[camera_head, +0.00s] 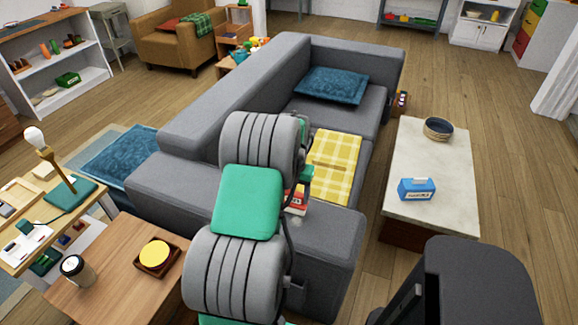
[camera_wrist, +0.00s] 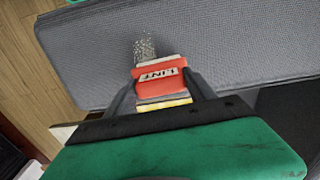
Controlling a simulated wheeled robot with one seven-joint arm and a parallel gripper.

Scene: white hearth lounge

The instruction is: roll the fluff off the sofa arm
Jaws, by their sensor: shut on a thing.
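My gripper (camera_wrist: 160,88) is shut on a red lint roller (camera_wrist: 158,70) with a white label reading LINT. A yellow strip shows at its near side, between the fingers. The grey sofa arm (camera_wrist: 235,45) lies under the roller. A pale speckled patch of fluff (camera_wrist: 145,46) is on the arm, just beyond the roller's far end. I cannot tell whether the roller touches the fabric. In the head view the sofa arm (camera_head: 325,245) is the near one, and part of the red roller (camera_head: 296,204) shows beside my arm, which hides most of the gripper.
A yellow checked blanket (camera_head: 336,165) lies on the seat beyond the arm. A stone-topped coffee table (camera_head: 432,165) with a blue box (camera_head: 416,189) and a bowl (camera_head: 438,128) stands right. A wooden side table (camera_head: 110,270) with a cup (camera_head: 76,270) stands left.

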